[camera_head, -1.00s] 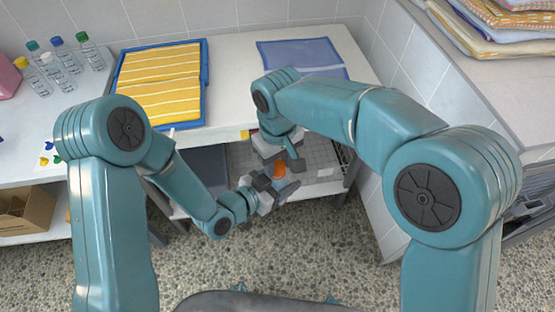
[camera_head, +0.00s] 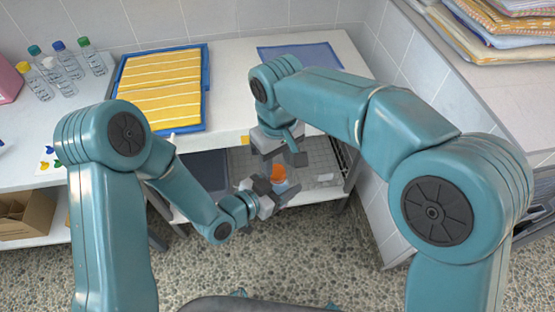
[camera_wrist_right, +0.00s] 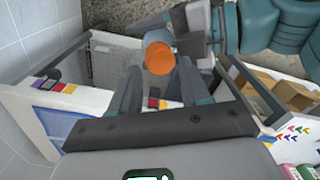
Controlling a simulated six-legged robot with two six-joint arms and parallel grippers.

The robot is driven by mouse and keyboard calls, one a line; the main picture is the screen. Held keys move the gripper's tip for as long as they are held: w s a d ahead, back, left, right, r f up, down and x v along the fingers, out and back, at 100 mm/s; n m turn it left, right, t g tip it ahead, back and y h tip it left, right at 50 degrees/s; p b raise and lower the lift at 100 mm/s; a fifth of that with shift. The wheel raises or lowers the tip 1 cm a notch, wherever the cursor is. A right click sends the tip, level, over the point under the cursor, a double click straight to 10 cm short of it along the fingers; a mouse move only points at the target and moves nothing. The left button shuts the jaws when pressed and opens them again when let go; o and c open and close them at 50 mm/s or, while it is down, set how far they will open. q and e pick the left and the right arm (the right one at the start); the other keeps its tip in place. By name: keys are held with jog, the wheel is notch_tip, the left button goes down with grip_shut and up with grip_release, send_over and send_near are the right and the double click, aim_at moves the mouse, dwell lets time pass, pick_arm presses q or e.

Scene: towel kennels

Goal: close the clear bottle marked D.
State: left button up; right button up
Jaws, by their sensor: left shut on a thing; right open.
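An orange cap (camera_head: 279,172) shows between my two grippers in the head view, and its round top (camera_wrist_right: 160,57) faces the camera in the right wrist view. A clear-grey bottle (camera_wrist_right: 158,36) shows just behind the cap; whether the cap is seated cannot be told. No letter D is readable. My left gripper (camera_head: 264,192) is shut on the bottle, below the cap, in front of the counter. My right gripper (camera_head: 281,157) is open above the cap, pointing down; in its wrist view the fingers lie to either side of the cap, apparently apart from it.
Several capped clear bottles (camera_head: 62,66) stand at the back left of the counter (camera_head: 228,62). A yellow striped towel (camera_head: 160,85) lies on a blue tray, with a blue mat (camera_head: 300,54) beside it. A wire rack (camera_head: 318,160) is under the counter. Folded towels (camera_head: 505,28) lie at the right.

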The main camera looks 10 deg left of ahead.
jog(key=c, duration=0.5)
jog(key=shift+c, duration=0.2)
jog(key=shift+f, duration=0.35)
jog(key=shift+f, duration=0.8)
jog(key=shift+r, duration=0.1)
jog(key=shift+r, duration=1.95)
